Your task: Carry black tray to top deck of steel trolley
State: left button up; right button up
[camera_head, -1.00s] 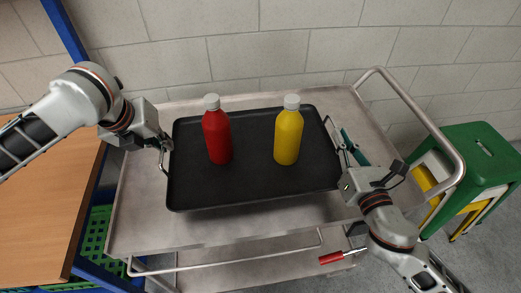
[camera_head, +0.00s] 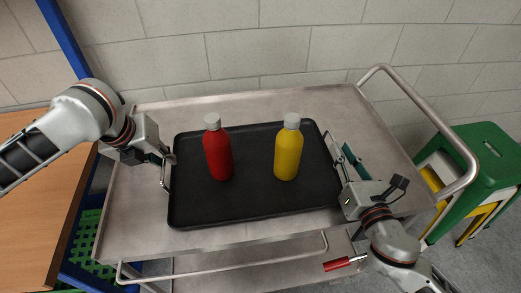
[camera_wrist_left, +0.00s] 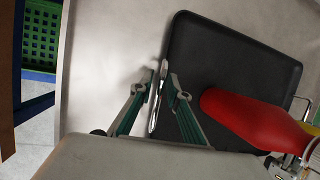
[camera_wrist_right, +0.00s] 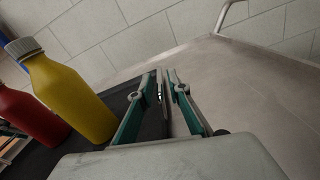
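The black tray (camera_head: 250,207) is level over the steel trolley's top deck (camera_head: 125,200); I cannot tell if it touches the deck. A red bottle (camera_head: 218,157) and a yellow bottle (camera_head: 288,154) stand upright on it. My left gripper (camera_head: 170,158) is shut on the tray's left handle, with the fingers on either side of the bar in the left wrist view (camera_wrist_left: 160,80). My right gripper (camera_head: 340,160) is shut on the right handle; its fingers close in around the bar in the right wrist view (camera_wrist_right: 165,78).
A wooden table (camera_head: 40,200) with blue legs stands at the left, a green crate (camera_head: 85,240) below it. A green stool (camera_head: 480,160) is at the right beside the trolley's push bar (camera_head: 430,125). A block wall runs behind. Bare deck surrounds the tray.

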pick_arm(q)
jog(key=shift+r, duration=0.15)
pick_arm(e)
jog(key=shift+r, duration=0.15)
jog(key=shift+s+a, duration=0.1)
pick_arm(q)
jog(key=v, duration=1.2)
pick_arm(e)
jog(key=s, duration=0.4)
jog(key=s+d, duration=0.1)
jog(key=s, duration=0.6)
jog(key=shift+s+d+r, duration=0.2)
jog(key=shift+s+d, duration=0.05)
jog(key=shift+s, duration=0.15)
